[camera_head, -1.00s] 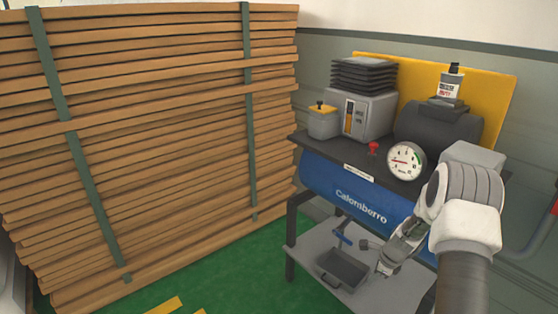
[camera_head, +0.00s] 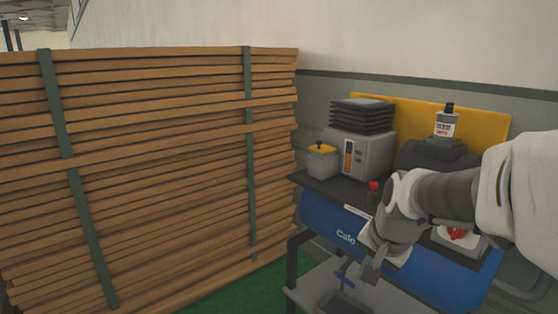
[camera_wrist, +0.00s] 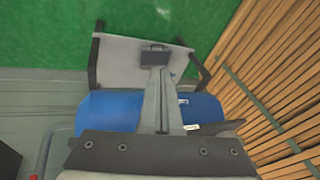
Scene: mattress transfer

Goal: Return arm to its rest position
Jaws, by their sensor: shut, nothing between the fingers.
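My gripper (camera_head: 372,267) is at the lower right in the head view, in front of the blue compressor tank (camera_head: 325,222). My arm reaches in from the right edge and covers the gauge area of the compressor. In the wrist view my gripper (camera_wrist: 157,57) points down over the grey lower shelf (camera_wrist: 115,55). It is shut with nothing held. The blue tank (camera_wrist: 110,110) lies beneath it in that view.
A tall stack of wooden boards (camera_head: 160,180) with green straps stands at the left. The compressor bench carries a grey motor unit (camera_head: 360,150) and a yellow-lidded container (camera_head: 321,160). A green floor (camera_head: 235,291) shows between stack and bench.

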